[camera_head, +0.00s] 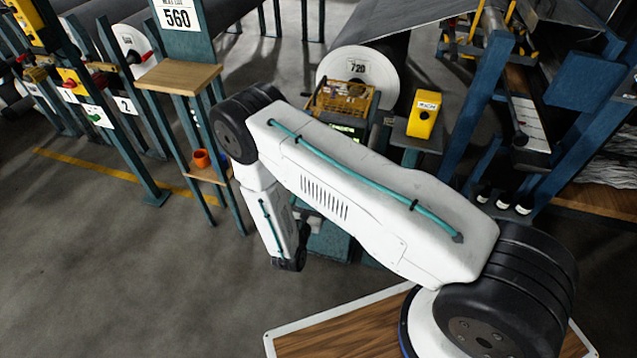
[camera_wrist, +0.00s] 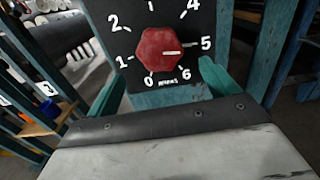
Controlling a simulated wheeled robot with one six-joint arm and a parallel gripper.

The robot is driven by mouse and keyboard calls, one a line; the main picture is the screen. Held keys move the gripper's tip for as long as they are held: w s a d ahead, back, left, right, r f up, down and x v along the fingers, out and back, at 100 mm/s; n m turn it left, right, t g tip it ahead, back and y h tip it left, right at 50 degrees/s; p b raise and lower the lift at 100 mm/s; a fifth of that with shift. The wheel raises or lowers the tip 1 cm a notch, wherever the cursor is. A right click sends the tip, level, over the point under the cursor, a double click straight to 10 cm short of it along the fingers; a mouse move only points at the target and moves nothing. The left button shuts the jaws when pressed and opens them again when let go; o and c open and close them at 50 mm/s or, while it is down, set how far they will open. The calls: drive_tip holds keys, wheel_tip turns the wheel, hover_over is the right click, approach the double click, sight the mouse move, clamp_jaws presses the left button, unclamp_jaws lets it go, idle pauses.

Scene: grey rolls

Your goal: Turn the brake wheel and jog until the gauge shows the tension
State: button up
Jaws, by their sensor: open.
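A red, roughly six-sided wheel (camera_wrist: 160,50) sits on a black dial plate (camera_wrist: 125,14) with white numbers in the wrist view. Its white mark points right, close to the 5 and slightly below it. The small word under the wheel is too small to read. My gripper (camera_wrist: 162,88) is open, with one teal finger low left of the wheel and the other low right. Nothing is between the fingers. In the head view my arm hides the wheel and the gripper. A partly hidden greenish display (camera_head: 346,131) shows behind my arm; its reading cannot be made out.
A sign reading 560 (camera_head: 178,17) stands above a wooden shelf (camera_head: 180,78). A roll marked 720 (camera_head: 352,66) lies behind a yellow crate (camera_head: 341,98). A yellow box with a black button (camera_head: 424,114) stands right of it. Grey floor (camera_head: 110,260) at left is open.

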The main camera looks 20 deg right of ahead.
drive_tip(key=x, duration=0.7)
drive_tip(key=c, duration=1)
